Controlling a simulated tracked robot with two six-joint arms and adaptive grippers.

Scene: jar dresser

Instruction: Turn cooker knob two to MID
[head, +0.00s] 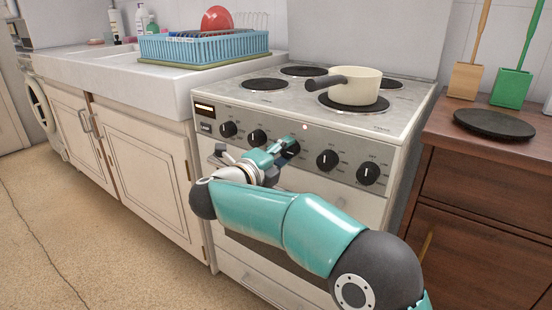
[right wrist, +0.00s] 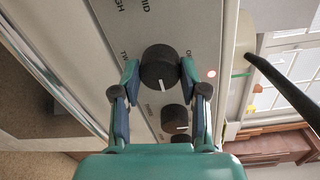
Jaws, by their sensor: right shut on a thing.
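The cooker (head: 230,90) has a row of several black knobs along its front panel. My right gripper (head: 283,150) is at the middle knob (head: 291,146), partly covering it. In the right wrist view, this knob (right wrist: 160,69), with a label starting "TW" beside it, sits between the two fingers of my right gripper (right wrist: 159,72), which are shut on it. Its white mark points down the picture, toward the neighbouring knob. HIGH and MID labels (right wrist: 143,7) show on the panel above it. My left gripper is not in view.
The neighbouring knob (right wrist: 175,118) is close by; another knob (head: 368,173) is further right. A cream saucepan (head: 357,84) stands on a burner, its dark handle pointing left. A wooden dresser (head: 490,170) stands right; the sink counter (head: 100,72) with a blue rack (head: 205,46) stands left.

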